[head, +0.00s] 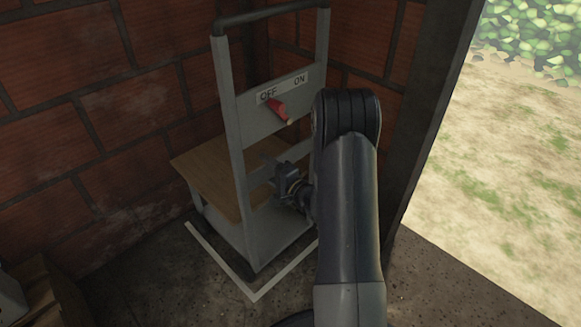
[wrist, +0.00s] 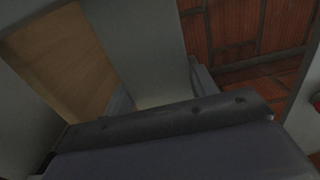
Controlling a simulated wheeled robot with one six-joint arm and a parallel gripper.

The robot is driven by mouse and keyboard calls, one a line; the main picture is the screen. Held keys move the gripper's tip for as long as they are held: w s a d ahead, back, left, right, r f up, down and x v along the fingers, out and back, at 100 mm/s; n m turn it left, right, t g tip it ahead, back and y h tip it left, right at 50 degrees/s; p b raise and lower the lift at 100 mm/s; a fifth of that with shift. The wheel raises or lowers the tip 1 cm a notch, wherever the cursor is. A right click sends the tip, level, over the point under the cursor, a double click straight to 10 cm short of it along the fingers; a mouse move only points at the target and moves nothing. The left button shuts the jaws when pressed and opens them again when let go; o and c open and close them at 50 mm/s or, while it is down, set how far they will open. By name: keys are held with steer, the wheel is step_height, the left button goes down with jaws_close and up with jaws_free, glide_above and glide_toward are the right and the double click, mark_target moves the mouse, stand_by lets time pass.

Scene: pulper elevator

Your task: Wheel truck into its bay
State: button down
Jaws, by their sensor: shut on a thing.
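The wheel truck (head: 226,110) is a grey upright frame with a dark top handle and a wooden board (head: 205,170) low behind it. It stands upright in the brick corner. White floor lines (head: 254,296) forming an L mark its bay; the truck's base is just inside them. My gripper (head: 284,178) is at the truck's lower front, shut on its frame, and my arm hides part of the right side. The wrist view shows the grey frame (wrist: 140,45) and wooden board (wrist: 62,60) close up; the grip itself is hidden there.
A red lever (head: 277,108) points toward OFF on a plate between the uprights. Brick walls (head: 70,130) stand close behind and left. A dark post (head: 425,110) edges the doorway to open ground (head: 510,170) at right. A box-like object (head: 45,295) sits lower left.

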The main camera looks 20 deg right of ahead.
steer(key=shift+a+f, duration=0.1)
steer(key=shift+f, duration=0.25)
steer(key=c, duration=0.9)
jaws_free()
steer(key=o, duration=0.5)
steer(key=shift+r, duration=0.15)
steer(key=shift+c, duration=0.2)
steer(key=shift+r, duration=0.1)
steer(key=b+v, duration=0.3)
steer(key=v, duration=0.9)
steer(key=shift+r, duration=0.2)
steer(key=shift+w, duration=0.1)
